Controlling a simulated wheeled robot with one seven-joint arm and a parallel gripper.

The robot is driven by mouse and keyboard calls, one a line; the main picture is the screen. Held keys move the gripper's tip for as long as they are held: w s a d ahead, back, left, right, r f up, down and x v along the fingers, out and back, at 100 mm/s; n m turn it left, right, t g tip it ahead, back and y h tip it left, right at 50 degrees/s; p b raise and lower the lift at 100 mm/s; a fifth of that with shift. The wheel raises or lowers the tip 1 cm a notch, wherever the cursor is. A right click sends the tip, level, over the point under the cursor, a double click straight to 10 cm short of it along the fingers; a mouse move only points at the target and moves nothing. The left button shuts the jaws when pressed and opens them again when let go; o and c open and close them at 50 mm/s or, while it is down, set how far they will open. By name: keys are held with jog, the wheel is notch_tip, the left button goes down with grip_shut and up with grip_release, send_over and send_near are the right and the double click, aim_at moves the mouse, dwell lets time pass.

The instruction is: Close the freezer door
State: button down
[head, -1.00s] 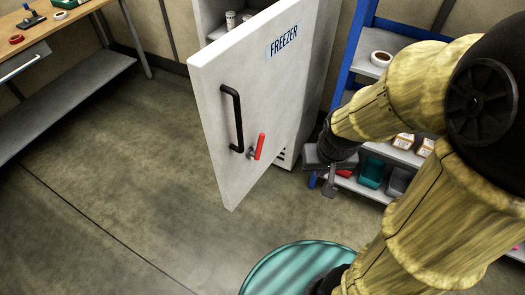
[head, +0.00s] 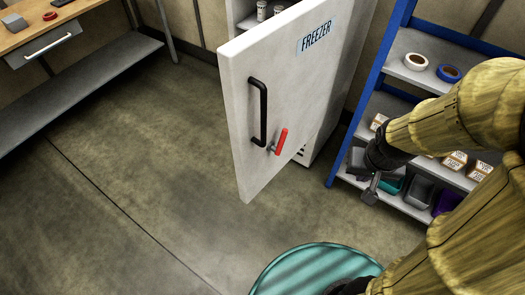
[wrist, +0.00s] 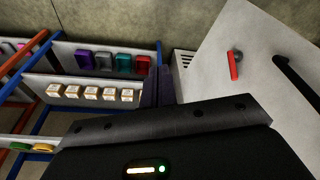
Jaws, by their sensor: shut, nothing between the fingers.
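The white freezer door (head: 290,90) stands wide open in the head view, with a FREEZER label, a black bar handle (head: 260,112) and a red lever (head: 281,141). The freezer body (head: 345,70) is behind it, with small containers inside. The door also shows at the right of the wrist view (wrist: 240,75), with the red lever (wrist: 233,66) and part of the black handle (wrist: 298,82). My gripper (head: 371,192) is shut and empty, to the right of the door and apart from it. In the wrist view its fingers (wrist: 158,86) point toward the shelf and freezer base.
A blue-framed shelf (head: 420,75) with tape rolls, boxes and bins stands right of the freezer, behind my gripper. A workbench (head: 70,60) is at the left. The floor left of the door is clear.

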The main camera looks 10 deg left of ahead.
aim_at(255, 146)
jog(key=w+a+f+t+y+b, duration=0.15)
jog(key=w+f, duration=0.25)
jog(key=f, duration=0.5)
jog(key=w+a+f+y+b, duration=0.3)
jog(key=w+f, duration=0.1)
jog(key=f, duration=0.5)
jog(key=a+m+t+y+b, duration=0.4)
jog(key=a+m+y, duration=0.1)
jog(key=a+y, duration=0.6)
jog(key=shift+f+m, duration=0.25)
jog(key=shift+m, duration=0.15)
jog(key=shift+t+y, duration=0.25)
jog(key=p+x, duration=0.2)
jog(key=x, duration=1.1)
jog(key=shift+a, duration=0.2)
jog(key=shift+w+a, duration=0.2)
jog(key=shift+w, duration=0.05)
